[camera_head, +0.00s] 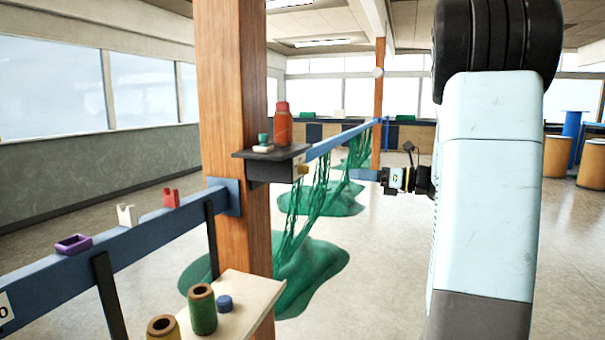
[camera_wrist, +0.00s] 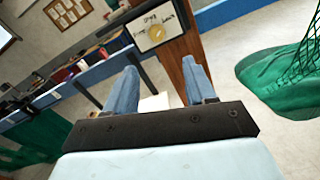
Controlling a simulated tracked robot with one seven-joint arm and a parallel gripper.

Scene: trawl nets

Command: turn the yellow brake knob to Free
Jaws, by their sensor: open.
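The yellow brake knob (camera_wrist: 157,33) sits in the middle of a pale dial plate (camera_wrist: 145,42) in the wrist view. Small words stand around it; they look like Free at left, Drag at top and Lock at right. Which word the knob points to is too small to tell. In the head view the knob (camera_head: 303,170) shows edge-on on a dark box (camera_head: 268,170) fixed to a wooden post. My gripper (camera_head: 356,174) is to the right of the knob, apart from it. In the wrist view my gripper (camera_wrist: 160,66) has its two blue fingers spread, with nothing held.
A blue rail (camera_head: 340,136) with green nets (camera_head: 300,265) hanging runs back from the post (camera_head: 232,120). A red bottle (camera_head: 282,124) and a small green cup (camera_head: 263,139) stand on the shelf above the box. Spools (camera_head: 202,310) stand on a pale board below.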

